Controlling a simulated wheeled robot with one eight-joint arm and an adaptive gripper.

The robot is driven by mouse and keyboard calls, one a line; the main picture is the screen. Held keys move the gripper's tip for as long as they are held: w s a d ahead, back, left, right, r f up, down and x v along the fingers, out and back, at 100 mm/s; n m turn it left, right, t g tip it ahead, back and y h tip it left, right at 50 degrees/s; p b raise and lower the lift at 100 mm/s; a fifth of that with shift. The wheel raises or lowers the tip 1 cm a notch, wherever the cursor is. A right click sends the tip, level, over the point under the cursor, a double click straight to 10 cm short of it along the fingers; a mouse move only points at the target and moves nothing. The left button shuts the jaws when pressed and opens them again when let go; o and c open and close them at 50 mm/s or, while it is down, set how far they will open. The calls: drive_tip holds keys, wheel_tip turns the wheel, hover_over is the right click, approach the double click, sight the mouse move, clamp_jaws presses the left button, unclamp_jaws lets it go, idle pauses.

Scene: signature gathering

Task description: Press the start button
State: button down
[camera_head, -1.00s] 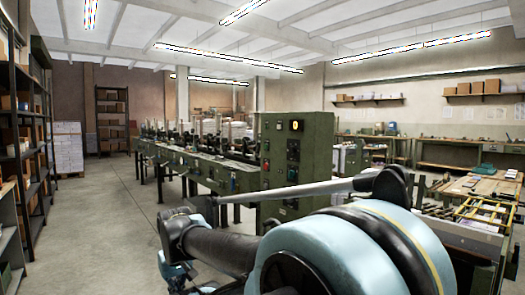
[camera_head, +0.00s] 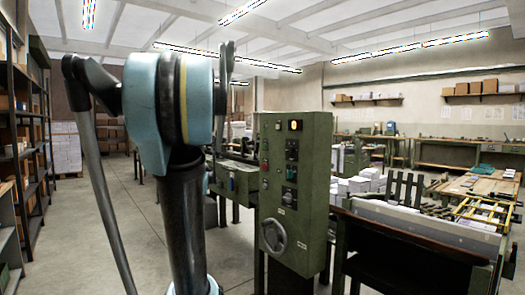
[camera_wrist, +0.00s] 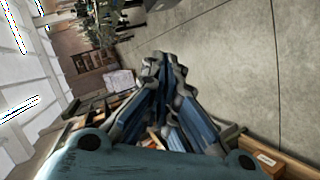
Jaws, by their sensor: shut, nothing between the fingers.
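The green control cabinet (camera_head: 317,205) stands at the middle of the head view. Its front carries a lit yellow lamp (camera_head: 296,125), red buttons (camera_head: 264,167) on the left and a column of small dark controls (camera_head: 291,172) on the right. The labels are too small to read, so I cannot tell which is the start button. My gripper (camera_wrist: 163,62) shows in the wrist view, its blue-sided fingers drawn together with nothing held. It is apart from the cabinet, which I cannot make out in the wrist view. I cannot make out the gripper in the head view.
A grey handwheel (camera_head: 274,237) juts from the cabinet's lower front. Shelving (camera_head: 28,140) lines the left wall. Open concrete floor (camera_head: 115,215) lies between shelves and machine. My arm hides part of the machine line.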

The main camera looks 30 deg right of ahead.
sight(265, 147)
drive_tip(key=w+d+r+n+t+h, duration=0.1)
drive_tip(key=w+d+r+h, duration=0.1)
drive_tip(key=d, duration=0.7)
drive_tip(key=w+d+r+n+t+h, duration=0.1)
drive_tip(key=d+r+h, duration=0.4)
drive_tip(key=d, duration=0.5)
drive_tip(key=w+d+r+n+t+h, duration=0.1)
drive_tip(key=w+d+r+n+h, duration=0.2)
drive_tip(key=d+r, duration=0.3)
drive_tip(key=w+d, duration=0.1)
drive_tip(key=d, duration=0.3)
drive_tip(key=shift+h, duration=0.3)
drive_tip(key=shift+w+d, duration=0.1)
drive_tip(key=d, duration=0.8)
drive_tip(key=shift+w+d, duration=0.25)
drive_tip(key=shift+w, duration=0.05)
drive_tip(key=shift+d, duration=0.15)
drive_tip(key=shift+d+r, duration=0.1)
drive_tip(key=shift+d, duration=0.25)
